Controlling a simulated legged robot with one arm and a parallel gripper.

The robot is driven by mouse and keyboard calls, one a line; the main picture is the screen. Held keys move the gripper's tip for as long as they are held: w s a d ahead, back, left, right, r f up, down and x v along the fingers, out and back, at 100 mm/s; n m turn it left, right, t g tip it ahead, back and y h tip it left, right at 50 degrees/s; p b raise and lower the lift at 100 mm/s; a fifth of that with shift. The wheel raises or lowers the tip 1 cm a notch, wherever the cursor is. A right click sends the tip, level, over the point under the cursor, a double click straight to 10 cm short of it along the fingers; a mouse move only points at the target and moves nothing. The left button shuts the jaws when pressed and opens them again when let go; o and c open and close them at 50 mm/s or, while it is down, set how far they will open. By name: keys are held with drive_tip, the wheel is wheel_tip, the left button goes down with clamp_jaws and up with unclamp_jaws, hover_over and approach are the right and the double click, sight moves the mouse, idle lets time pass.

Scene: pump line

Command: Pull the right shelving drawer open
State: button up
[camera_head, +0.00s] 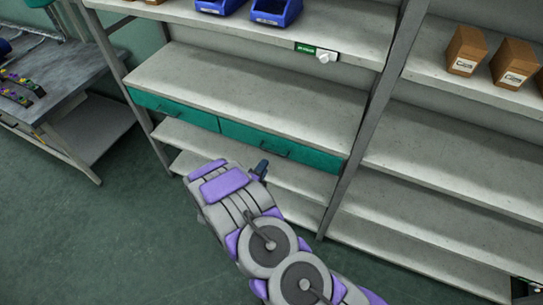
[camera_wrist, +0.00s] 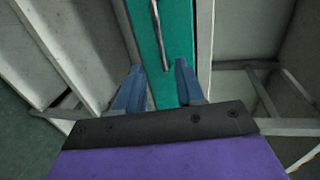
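The right shelving drawer (camera_head: 312,158) has a teal front and sits shut under a grey shelf. Its dark bar handle (camera_head: 275,152) runs along the front. My gripper (camera_head: 262,168) is just in front of and below this handle. In the wrist view, a teal drawer front (camera_wrist: 178,32) stands upright in the picture with its dark handle (camera_wrist: 160,36). My gripper's two blue fingers (camera_wrist: 159,68) are apart there, one on either side of the handle's line. The handle's near end lies close to the fingertips; I cannot tell whether they touch.
The left drawer (camera_head: 175,109) beside it is also shut. Lower shelves (camera_head: 290,178) lie beneath the drawers. A shelf post (camera_head: 345,190) stands to the right. Blue bins (camera_head: 275,12) and brown boxes (camera_head: 466,50) sit higher up. A workbench (camera_head: 60,85) stands at left; green floor is clear.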

drive_tip(key=x, duration=0.9)
drive_tip(key=shift+b, duration=0.45)
clamp_jaws()
drive_tip(key=shift+f, duration=0.1)
